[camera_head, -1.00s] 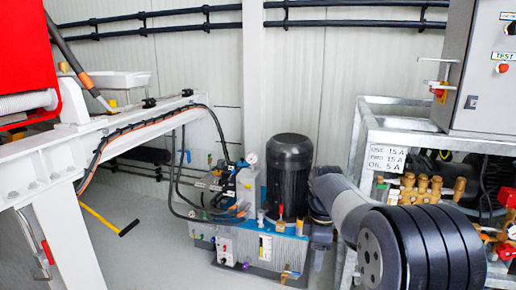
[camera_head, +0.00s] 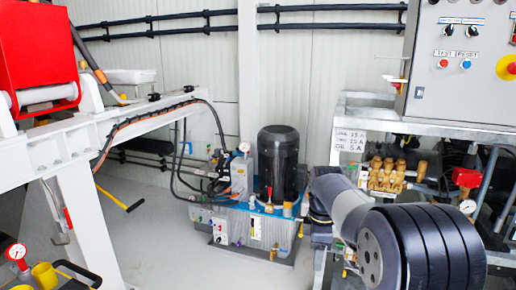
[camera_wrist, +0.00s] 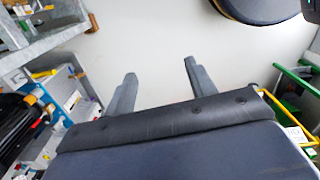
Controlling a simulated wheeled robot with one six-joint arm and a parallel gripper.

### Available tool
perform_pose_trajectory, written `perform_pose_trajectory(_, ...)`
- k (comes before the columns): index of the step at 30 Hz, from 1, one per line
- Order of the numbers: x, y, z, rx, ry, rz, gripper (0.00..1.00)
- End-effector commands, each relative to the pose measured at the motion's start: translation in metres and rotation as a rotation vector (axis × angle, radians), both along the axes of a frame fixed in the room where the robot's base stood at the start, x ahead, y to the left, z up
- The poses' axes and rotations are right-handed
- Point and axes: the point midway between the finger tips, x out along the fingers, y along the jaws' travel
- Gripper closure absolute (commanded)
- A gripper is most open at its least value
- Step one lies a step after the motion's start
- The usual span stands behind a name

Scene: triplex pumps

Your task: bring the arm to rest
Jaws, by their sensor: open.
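My arm (camera_head: 410,245) shows at the lower right of the head view as a grey and black link with ribbed dark rings. It is in front of the metal frame on the right. In the head view my gripper is out of sight. In the wrist view my gripper (camera_wrist: 158,85) shows two grey fingers spread well apart. The gap between them is empty, with only pale floor behind it. Neither finger appears to touch anything.
A blue hydraulic unit (camera_head: 240,227) with a black motor (camera_head: 278,165) stands on the floor. A control cabinet (camera_head: 470,60) sits over a metal frame at right. A white beam structure (camera_head: 75,215) fills the left.

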Motion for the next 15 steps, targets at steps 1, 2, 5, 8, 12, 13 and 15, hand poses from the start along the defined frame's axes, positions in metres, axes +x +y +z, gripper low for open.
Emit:
perform_pose_trajectory(1,0.000,0.000,0.000,0.000,0.000,0.000,0.47)
perform_pose_trajectory(2,-0.003,0.001,0.008,0.002,-0.004,-0.012,0.47)
perform_pose_trajectory(5,-0.015,0.004,0.023,0.011,-0.011,-0.067,0.47)
perform_pose_trajectory(8,-0.026,0.006,0.034,0.020,-0.019,-0.119,0.47)
perform_pose_trajectory(12,-0.042,0.010,0.049,0.031,-0.029,-0.193,0.47)
perform_pose_trajectory(13,-0.045,0.010,0.052,0.034,-0.031,-0.208,0.47)
perform_pose_trajectory(15,-0.053,0.012,0.059,0.040,-0.034,-0.245,0.47)
